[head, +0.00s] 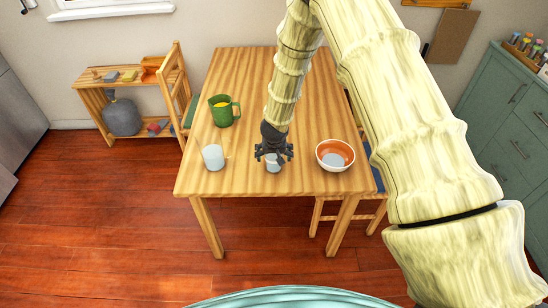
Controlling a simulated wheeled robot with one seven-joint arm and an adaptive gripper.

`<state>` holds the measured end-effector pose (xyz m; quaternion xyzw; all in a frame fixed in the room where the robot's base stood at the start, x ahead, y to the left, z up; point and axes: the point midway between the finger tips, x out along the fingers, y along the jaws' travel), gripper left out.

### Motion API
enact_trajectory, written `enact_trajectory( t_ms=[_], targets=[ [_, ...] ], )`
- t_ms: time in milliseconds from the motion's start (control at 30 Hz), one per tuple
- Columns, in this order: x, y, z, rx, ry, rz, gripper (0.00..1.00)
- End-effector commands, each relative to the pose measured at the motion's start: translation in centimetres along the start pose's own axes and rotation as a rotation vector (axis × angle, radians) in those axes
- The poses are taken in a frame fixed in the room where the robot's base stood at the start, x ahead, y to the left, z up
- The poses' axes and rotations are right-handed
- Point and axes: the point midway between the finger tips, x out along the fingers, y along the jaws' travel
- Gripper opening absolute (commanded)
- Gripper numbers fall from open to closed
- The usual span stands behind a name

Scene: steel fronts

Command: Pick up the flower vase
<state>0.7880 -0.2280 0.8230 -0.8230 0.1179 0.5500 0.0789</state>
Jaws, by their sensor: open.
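My gripper (274,157) points down over the front part of the wooden table (240,75). Its dark fingers are open, spread to either side of a small pale blue-white vessel (273,167) standing on the table. The gripper covers the top of this vessel, so I cannot tell for certain that it is the flower vase, or whether the fingers touch it. No flowers show in the view. A similar pale cylindrical vessel (213,158) stands upright to the left, apart from the gripper, near the table's front left corner.
An orange-and-white bowl (335,155) sits close to the right of the gripper. Wooden chairs flank the table. A low shelf (100,75) holds a grey round vessel (121,116). The table's back left is clear.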

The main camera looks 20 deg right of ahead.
Motion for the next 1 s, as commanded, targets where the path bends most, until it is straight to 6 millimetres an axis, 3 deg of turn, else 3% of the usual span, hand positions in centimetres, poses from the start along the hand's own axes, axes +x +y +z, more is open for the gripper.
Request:
enact_trajectory(
  t_ms=[333,633,1000],
  targets=[
    [0.32,0.00,0.02,0.000,0.000,0.000,0.87],
    [0.36,0.03,0.08,0.000,-0.001,0.000,0.35],
    [0.46,0.07,0.19,0.000,-0.002,0.001,0.33]
  ],
)
